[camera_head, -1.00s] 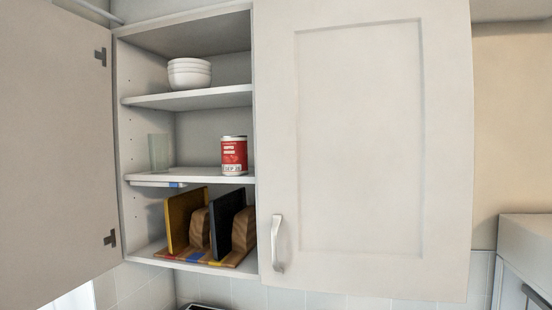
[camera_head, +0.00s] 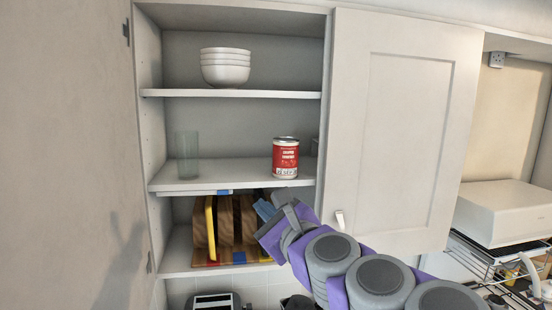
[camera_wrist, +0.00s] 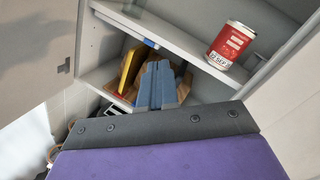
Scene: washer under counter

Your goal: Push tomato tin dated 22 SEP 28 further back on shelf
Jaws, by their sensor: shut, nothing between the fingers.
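The red tomato tin (camera_head: 285,158) stands upright near the front of the middle shelf (camera_head: 230,176), to the right. In the wrist view the tin (camera_wrist: 230,45) shows a white label near its base reading about "22 SEP"; the rest is too small to tell. My gripper (camera_head: 268,206) is in front of the cupboard, below and slightly left of the tin, apart from it. In the wrist view its blue-grey fingers (camera_wrist: 159,68) are together and empty, in front of the lower compartment.
A clear glass (camera_head: 187,155) stands left on the same shelf. White bowls (camera_head: 225,67) sit above; boards in a rack (camera_head: 225,225) stand below. The left door is open; the right door (camera_head: 405,140) is shut.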

